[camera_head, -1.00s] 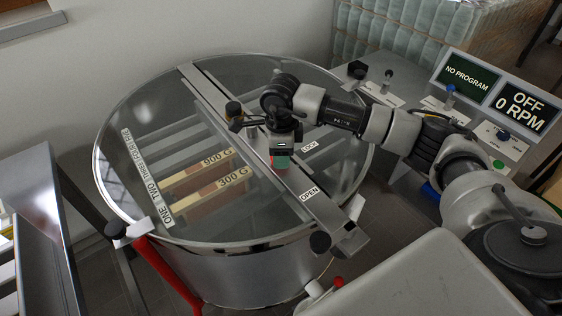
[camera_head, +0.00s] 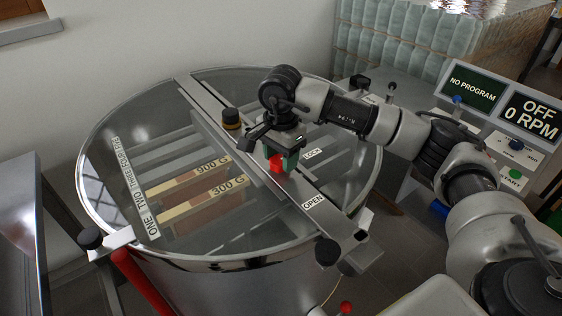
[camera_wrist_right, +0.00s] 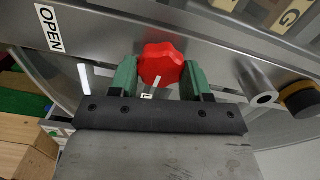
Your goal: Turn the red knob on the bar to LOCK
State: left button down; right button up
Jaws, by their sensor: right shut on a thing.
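The red knob (camera_head: 277,163) sits on the metal bar (camera_head: 330,212) that crosses the round tank's clear lid. My right gripper (camera_head: 284,161) is at the knob, and its green fingers hold it from both sides. In the right wrist view the lobed knob (camera_wrist_right: 160,63) is between the fingertips of the gripper (camera_wrist_right: 159,72). A white mark on the knob points toward the gripper's palm, where part of a white label shows. The OPEN label (camera_head: 313,202) and the LOCK label (camera_head: 312,153) show beside the knob. My left gripper is out of view.
A black-and-brass fitting (camera_head: 231,118) stands on the bar behind the gripper. Black knobs (camera_head: 327,251) sit around the tank rim. A control panel (camera_head: 502,150) reading OFF, 0 RPM stands at the right. Wooden frames (camera_head: 196,200) lie under the lid.

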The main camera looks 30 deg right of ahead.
aim_at(281, 159)
jog(key=shift+w+r+n, duration=0.1)
jog(key=shift+r+n, duration=0.05)
jog(key=shift+n, duration=0.25)
jog(key=o, duration=0.9)
notch_tip(281, 159, up, 11)
jog(key=shift+f+b, duration=0.15)
jog(key=shift+b, duration=0.55)
